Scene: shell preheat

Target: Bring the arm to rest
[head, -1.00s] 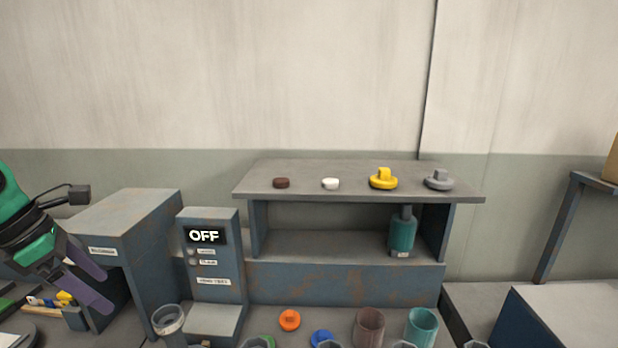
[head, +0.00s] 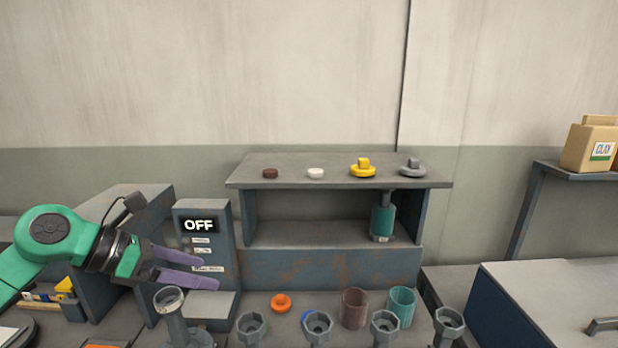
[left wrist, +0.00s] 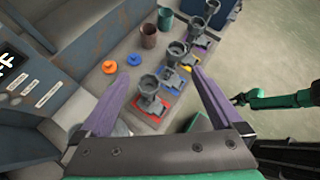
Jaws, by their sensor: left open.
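My left arm comes in from the left in the head view. Its gripper (head: 212,271) is open, with purple fingers apart and nothing between them. It is in front of the grey box with the OFF display (head: 198,225), above a grey funnel-topped stand (head: 170,300). In the left wrist view the open fingers (left wrist: 157,82) frame a grey funnel-topped stand (left wrist: 150,88) on a red-marked base, below and beyond them. A green and black arm (left wrist: 285,99), apparently my right one, shows at the right there; its jaws are too small to read.
Several more funnel-topped stands (head: 318,326) line the front. Behind them are an orange knobbed piece (head: 281,303), a brown cup (head: 354,309) and a teal cup (head: 401,306). A shelf (head: 340,180) carries small lids. A clay package (head: 590,146) stands at right.

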